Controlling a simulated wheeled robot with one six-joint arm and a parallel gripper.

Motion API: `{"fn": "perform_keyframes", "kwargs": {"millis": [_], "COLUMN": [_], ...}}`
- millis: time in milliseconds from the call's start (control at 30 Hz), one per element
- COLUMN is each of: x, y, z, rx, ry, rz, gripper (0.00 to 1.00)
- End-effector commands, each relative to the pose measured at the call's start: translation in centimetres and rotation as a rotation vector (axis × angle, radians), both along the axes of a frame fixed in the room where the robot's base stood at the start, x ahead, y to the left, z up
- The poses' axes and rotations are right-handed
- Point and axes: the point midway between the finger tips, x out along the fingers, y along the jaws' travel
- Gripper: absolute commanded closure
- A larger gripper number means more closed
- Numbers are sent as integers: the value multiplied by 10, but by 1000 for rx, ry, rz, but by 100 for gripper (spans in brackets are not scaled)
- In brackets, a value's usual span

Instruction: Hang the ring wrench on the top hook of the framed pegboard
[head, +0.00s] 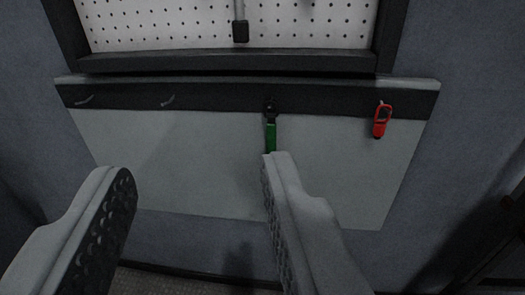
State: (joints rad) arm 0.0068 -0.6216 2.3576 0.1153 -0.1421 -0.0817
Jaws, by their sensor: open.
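The framed pegboard (160,25) is at the top of the view, cut off by the upper edge; its top hook cannot be made out. A green-handled tool with a dark round head (270,135) hangs on the dark strip of the panel below; it looks like the ring wrench, but the head is too small to be sure. My gripper (198,168) is open and empty in front of this panel. Its right finger's tip appears just below the green handle and may hide its lower end. The left finger is well to the left.
A red clip-like object (381,122) hangs at the right. A grey-shafted tool with a dark end (240,30) hangs before the pegboard.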

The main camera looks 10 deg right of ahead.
Motion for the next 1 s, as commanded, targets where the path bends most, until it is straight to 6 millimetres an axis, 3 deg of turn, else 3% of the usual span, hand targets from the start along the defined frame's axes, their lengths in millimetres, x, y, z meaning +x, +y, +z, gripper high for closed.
{"fn": "perform_keyframes", "kwargs": {"millis": [200,567,1000], "x": [62,153,244], "y": [-8,-26,-56], "z": [-25,-80,-174], "rx": [10,14,-12], "ry": [-3,-14,-17], "rz": [-30,-105,-229], "gripper": [57,57,57]}}
